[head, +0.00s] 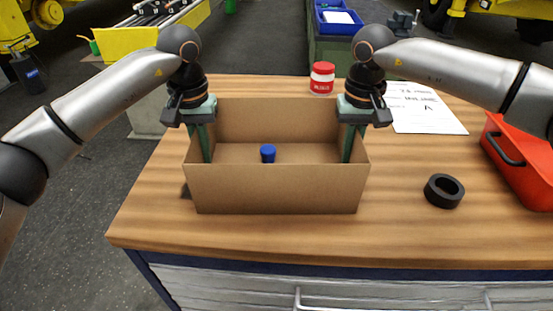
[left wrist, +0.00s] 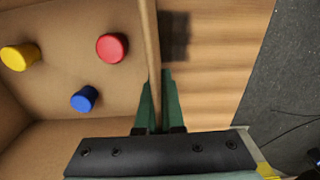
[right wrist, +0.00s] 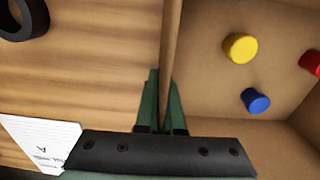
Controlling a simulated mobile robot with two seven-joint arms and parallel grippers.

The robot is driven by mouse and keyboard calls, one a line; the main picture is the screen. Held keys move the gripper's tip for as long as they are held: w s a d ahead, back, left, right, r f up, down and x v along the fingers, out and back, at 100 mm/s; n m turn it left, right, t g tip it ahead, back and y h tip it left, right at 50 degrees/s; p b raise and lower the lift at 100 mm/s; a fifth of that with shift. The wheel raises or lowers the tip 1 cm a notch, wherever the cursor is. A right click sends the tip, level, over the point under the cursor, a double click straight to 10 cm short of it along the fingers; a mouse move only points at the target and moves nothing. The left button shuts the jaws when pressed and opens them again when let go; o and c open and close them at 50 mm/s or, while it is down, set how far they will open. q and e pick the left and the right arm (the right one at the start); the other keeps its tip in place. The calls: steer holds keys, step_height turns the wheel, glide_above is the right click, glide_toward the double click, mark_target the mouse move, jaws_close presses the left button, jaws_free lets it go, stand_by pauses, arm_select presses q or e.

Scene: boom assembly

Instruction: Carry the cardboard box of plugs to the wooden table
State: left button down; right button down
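The open cardboard box (head: 280,190) is upright over the front middle of the wooden table (head: 410,230); I cannot tell for sure whether its bottom touches the top. In the left wrist view a yellow plug (left wrist: 19,57), a red plug (left wrist: 112,47) and a blue plug (left wrist: 84,98) stand inside it. In the head view only the blue plug (head: 268,153) shows; the front wall hides the others. My left gripper (head: 207,155) is shut on the box's left wall, one finger on each side. My right gripper (head: 347,155) is shut on the right wall the same way.
A printed sheet (head: 425,108), a black ring (head: 444,191) and a red tray (head: 520,165) lie to the right. The table's front edge is close before the box. The tabletop between box and ring is clear.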

arm_select(q)
steer(key=shift+r, duration=0.15)
arm_select(e)
steer(key=shift+r, duration=0.15)
